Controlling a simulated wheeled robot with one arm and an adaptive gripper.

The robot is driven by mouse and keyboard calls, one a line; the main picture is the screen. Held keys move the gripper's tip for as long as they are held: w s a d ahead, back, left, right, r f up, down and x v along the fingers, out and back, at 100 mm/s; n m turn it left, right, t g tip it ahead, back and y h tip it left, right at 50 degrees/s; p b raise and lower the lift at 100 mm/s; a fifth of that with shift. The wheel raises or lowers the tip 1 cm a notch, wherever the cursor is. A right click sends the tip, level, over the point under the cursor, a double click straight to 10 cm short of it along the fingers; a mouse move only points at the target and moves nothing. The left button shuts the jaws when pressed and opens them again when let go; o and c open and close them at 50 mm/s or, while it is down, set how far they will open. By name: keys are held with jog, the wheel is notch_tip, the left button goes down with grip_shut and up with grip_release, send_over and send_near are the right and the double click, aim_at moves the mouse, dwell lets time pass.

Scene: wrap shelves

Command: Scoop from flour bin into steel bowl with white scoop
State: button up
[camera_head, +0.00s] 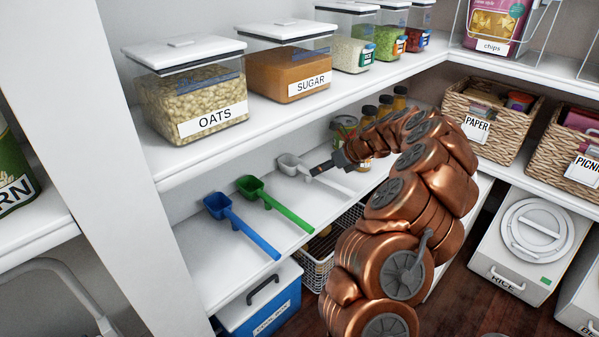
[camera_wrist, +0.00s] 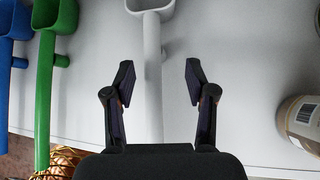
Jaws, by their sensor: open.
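The white scoop (camera_head: 292,162) lies on the middle shelf, its handle pointing toward the front edge. In the wrist view the white scoop (camera_wrist: 152,50) has its bowl at the top, and its handle runs down between my fingers. My gripper (camera_head: 322,168) is over the handle; the wrist view shows my gripper (camera_wrist: 158,82) open, one finger on each side of the handle with gaps. Whether the fingers are down at handle height is unclear. I see no bin labelled flour and cannot make out a steel bowl.
A green scoop (camera_head: 262,198) and a blue scoop (camera_head: 238,222) lie to the left. Jars (camera_head: 370,112) stand behind my arm. A bin labelled RICE (camera_head: 532,232) stands low at right; another bin (camera_head: 580,308) is cut off. The OATS container (camera_head: 192,100) stands on the shelf above.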

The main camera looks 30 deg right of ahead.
aim_at(291, 165)
jog(key=shift+a+r+b+x, duration=0.15)
jog(key=shift+b+x, duration=0.65)
jog(key=shift+x, duration=0.45)
jog(key=shift+a+r+b+x, duration=0.1)
jog(key=shift+a+b+x, duration=0.1)
jog(key=shift+b+x, duration=0.85)
jog(key=shift+w+f+p, duration=0.15)
jog(key=shift+w+p, duration=0.1)
jog(key=shift+p, duration=0.1)
jog(key=shift+c, duration=0.2)
grip_shut()
